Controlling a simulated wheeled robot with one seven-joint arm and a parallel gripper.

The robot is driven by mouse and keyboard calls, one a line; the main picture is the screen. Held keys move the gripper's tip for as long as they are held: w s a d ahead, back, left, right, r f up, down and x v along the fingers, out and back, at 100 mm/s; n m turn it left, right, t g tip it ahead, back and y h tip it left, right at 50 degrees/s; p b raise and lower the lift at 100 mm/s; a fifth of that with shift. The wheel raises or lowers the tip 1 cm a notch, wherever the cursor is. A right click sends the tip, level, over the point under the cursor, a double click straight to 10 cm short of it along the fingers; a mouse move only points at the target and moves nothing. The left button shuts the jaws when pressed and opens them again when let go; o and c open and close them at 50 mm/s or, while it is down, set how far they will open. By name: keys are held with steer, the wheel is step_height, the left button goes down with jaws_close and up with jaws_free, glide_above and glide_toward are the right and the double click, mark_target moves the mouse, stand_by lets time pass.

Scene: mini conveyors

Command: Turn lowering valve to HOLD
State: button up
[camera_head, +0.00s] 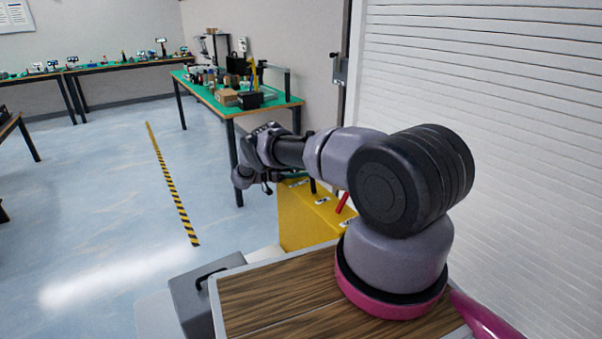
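A yellow box-shaped unit (300,220) stands on the floor beyond my wooden deck. Several small white labels with dark marks are on its top. A red lever (342,202) rises at a tilt from its right part. I cannot tell whether this is the lowering valve, and no HOLD marking is readable. A dark upright piece (312,186) stands near the box's back. My arm reaches left over the box and hides part of it. My gripper (267,188) appears small and dark near the box's upper left corner; its fingers are too unclear to judge.
A green-topped workbench (285,101) with boxes and tools stands behind. A long green bench (95,66) lines the back left wall. A white roller shutter (520,130) closes off the right. The floor (110,190) at left is open, with a black-yellow stripe (172,180).

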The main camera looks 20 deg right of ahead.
steer(key=shift+o, duration=1.2)
steer(key=shift+r, duration=0.1)
step_height(320, 180, up, 10)
